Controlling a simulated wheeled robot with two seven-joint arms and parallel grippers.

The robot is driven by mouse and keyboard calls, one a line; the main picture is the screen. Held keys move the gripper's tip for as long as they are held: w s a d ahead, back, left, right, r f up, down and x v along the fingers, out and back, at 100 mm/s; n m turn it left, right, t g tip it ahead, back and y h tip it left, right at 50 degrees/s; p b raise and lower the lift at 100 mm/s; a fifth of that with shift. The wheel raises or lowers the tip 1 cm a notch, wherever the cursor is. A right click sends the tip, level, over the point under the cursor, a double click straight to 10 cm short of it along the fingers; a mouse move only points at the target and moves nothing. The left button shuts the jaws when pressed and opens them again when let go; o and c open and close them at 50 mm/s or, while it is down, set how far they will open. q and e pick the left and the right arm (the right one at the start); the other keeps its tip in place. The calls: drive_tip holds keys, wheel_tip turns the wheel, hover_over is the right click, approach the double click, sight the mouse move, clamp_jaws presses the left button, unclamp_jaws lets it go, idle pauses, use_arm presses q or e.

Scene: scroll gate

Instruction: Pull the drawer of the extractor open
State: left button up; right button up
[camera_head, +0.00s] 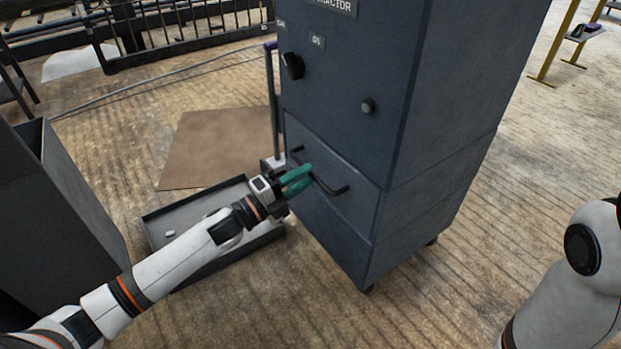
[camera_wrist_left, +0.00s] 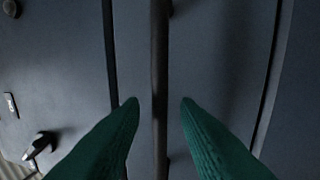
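The extractor (camera_head: 345,105) is a tall dark blue-grey cabinet in the middle of the head view. Its drawer (camera_head: 325,222) is the lower front panel, which looks flush with the cabinet. A black bar handle (camera_head: 336,190) crosses the drawer near its top. My left gripper (camera_head: 310,177) has green fingers and is at the handle. In the left wrist view its fingers (camera_wrist_left: 160,103) are apart, one on each side of the handle (camera_wrist_left: 159,60), with gaps on both sides. Whether the fingertips reach past the bar is unclear. My right gripper is out of view.
A black knob (camera_head: 292,66) and a round button (camera_head: 367,106) are above the drawer. A shallow grey tray (camera_head: 165,212) lies on the floor below my left arm. A dark bin (camera_head: 75,190) stands at left.

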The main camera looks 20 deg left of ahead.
use_arm(q)
drive_tip(key=shift+x, duration=1.2)
drive_tip(key=shift+c, duration=0.3)
clamp_jaws()
